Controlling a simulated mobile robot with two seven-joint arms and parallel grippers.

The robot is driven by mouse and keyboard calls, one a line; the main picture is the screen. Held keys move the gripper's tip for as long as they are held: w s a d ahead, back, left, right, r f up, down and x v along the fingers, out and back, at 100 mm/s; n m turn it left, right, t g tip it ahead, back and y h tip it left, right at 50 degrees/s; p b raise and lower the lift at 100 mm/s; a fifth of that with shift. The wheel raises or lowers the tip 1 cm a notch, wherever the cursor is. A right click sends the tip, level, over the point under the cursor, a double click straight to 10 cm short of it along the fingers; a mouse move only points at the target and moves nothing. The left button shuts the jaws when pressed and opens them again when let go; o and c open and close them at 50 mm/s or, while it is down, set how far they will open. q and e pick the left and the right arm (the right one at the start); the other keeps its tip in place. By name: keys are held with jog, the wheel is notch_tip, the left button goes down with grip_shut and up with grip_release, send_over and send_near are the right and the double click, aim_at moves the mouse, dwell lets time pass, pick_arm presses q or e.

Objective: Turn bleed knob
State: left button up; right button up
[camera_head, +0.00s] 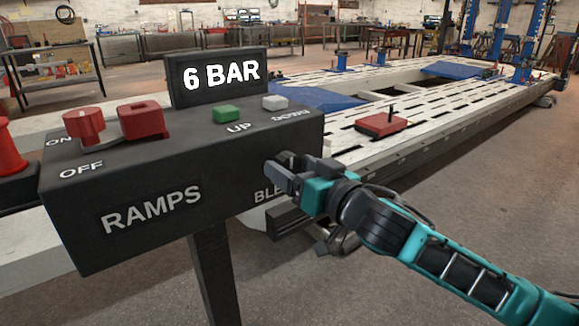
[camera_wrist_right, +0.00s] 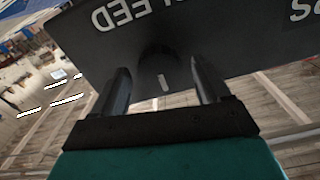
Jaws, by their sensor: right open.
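The black control box (camera_head: 160,190) carries the lettering RAMPS and, partly covered, BLEED on its front face. My right gripper (camera_head: 279,165) is in front of the right end of this face, over the end of the BLEED label. In the right wrist view the dark bleed knob (camera_wrist_right: 157,68) with a short white mark sits on the face under the upside-down BLEED lettering. The fingers of my right gripper (camera_wrist_right: 160,75) are open, one on each side of the knob, with gaps visible. In the head view the gripper hides the knob. My left gripper is not in view.
On the box top are a red ON/OFF knob (camera_head: 84,126), a red block (camera_head: 142,120), a green UP button (camera_head: 226,114) and a grey DOWN button (camera_head: 274,102). A display (camera_head: 218,75) reads 6 BAR. A white slatted ramp frame (camera_head: 440,115) stands behind, right.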

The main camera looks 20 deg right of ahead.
jog(key=shift+x, duration=0.85)
jog(key=shift+c, duration=0.4)
jog(key=c, duration=0.9)
